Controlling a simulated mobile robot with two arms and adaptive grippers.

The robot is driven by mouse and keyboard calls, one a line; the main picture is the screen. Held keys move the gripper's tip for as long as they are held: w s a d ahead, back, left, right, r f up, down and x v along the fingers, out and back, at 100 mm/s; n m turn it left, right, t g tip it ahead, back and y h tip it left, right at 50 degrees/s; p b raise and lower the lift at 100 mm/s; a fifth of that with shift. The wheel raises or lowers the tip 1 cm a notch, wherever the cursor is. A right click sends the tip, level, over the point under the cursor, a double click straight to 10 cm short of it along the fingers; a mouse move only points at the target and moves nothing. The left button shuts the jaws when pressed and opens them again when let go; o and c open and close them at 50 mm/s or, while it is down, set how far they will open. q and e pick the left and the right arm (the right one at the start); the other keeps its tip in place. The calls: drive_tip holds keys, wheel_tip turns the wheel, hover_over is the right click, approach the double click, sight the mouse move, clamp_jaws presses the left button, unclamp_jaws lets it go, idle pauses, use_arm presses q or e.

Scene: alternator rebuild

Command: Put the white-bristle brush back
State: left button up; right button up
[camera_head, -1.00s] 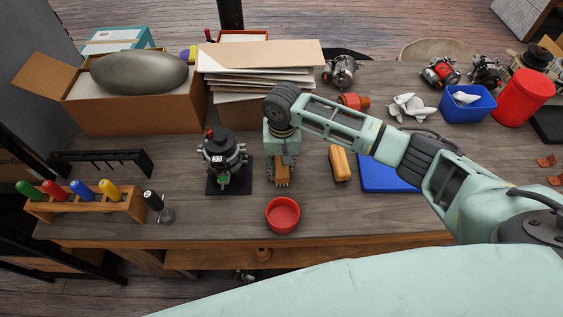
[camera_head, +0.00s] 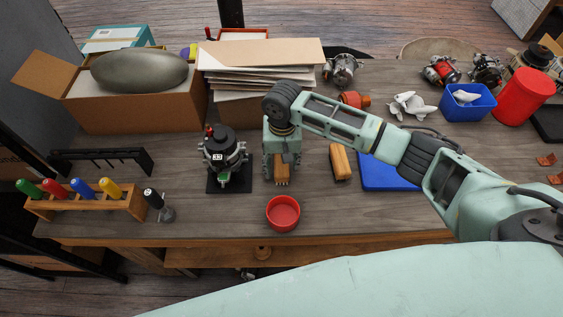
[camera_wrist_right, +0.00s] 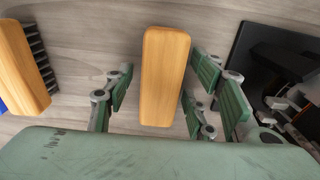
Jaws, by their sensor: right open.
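A wooden-backed brush (camera_head: 282,181) lies on the workbench under my right gripper (camera_head: 282,170). In the right wrist view this brush (camera_wrist_right: 165,78) shows its plain wooden back between the spread green finger pads, with gaps on both sides. Its bristles are hidden there, so I cannot confirm their colour. A second brush (camera_head: 340,162) lies to the right; in the right wrist view this brush (camera_wrist_right: 28,68) shows dark bristles. My right gripper is open and points down around the first brush. My left gripper is not in view.
A dark alternator on a black base (camera_head: 229,185) stands close left of the gripper. A red bowl (camera_head: 283,214) sits just in front, a blue mat (camera_head: 385,176) to the right. Stacked cardboard sheets (camera_head: 262,70) are behind. A screwdriver rack (camera_head: 88,205) stands at the left.

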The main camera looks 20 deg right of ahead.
wheel_tip(320, 180, up, 12)
drive_tip(key=shift+b, duration=0.4)
drive_tip(key=shift+f, duration=0.15)
